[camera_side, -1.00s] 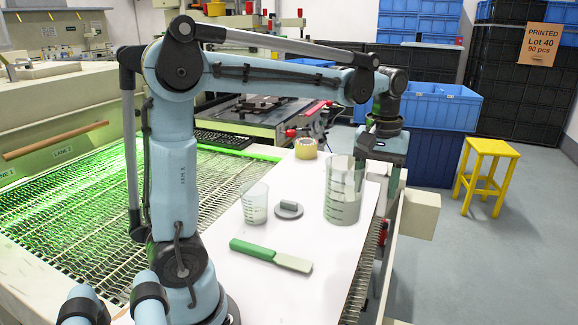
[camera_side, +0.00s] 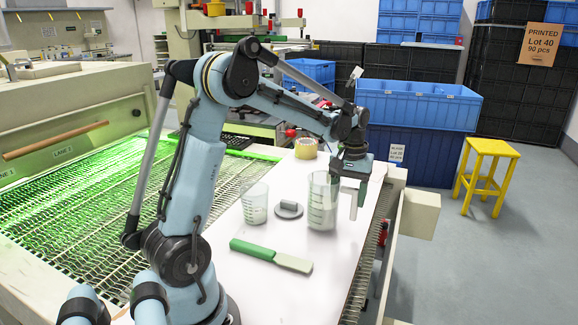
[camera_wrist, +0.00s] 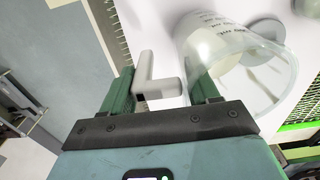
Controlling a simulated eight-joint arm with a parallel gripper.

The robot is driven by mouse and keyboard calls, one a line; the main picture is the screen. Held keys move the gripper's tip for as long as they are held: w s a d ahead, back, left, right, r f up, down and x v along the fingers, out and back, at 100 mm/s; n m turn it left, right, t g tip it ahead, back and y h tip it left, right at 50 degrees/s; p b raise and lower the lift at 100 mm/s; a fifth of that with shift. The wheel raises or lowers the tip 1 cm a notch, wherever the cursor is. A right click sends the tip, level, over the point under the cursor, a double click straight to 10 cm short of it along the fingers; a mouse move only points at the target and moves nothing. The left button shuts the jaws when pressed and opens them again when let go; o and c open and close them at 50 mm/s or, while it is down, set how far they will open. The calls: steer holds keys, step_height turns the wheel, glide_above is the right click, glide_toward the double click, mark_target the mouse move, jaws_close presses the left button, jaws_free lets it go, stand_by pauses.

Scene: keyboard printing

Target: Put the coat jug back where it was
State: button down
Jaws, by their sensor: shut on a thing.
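The coat jug (camera_side: 320,205) is a clear, marked beaker with pale contents at the bottom. It is upright at the right part of the white tabletop; I cannot tell whether its base touches the top. My gripper (camera_side: 350,183) is at its right side, shut on its pale handle. In the wrist view the L-shaped handle (camera_wrist: 158,88) sits between the green fingers of my gripper (camera_wrist: 160,92), and the jug's clear wall and rim (camera_wrist: 235,55) show beside it. The jug's base is partly out of clear view there.
A smaller clear cup (camera_side: 254,206) and a grey round piece with a knob (camera_side: 288,210) stand left of the jug. A green-handled scraper (camera_side: 270,254) lies in front. A tape roll (camera_side: 306,148) is behind. The white tabletop (camera_side: 320,285) is clear at the front.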

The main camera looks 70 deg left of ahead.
steer(key=shift+f, duration=0.75)
steer(key=shift+c, duration=1.4)
jaws_free()
step_height(320, 180, up, 12)
steer(key=shift+f, duration=0.25)
steer(key=shift+s+d+r, duration=0.1)
steer(key=shift+d+r, duration=0.05)
steer(key=shift+r, duration=0.25)
steer(key=s+d+f+m+t, duration=0.3)
steer(key=s+d+m, duration=0.1)
steer(key=d, duration=0.4)
steer(key=s+d+f+m+t, duration=0.3)
steer(key=s+d+m+t, duration=0.1)
steer(key=d, duration=0.4)
steer(key=s+m, duration=0.1)
steer(key=s, duration=0.1)
steer(key=shift+s+d, duration=0.25)
steer(key=shift+s, duration=0.1)
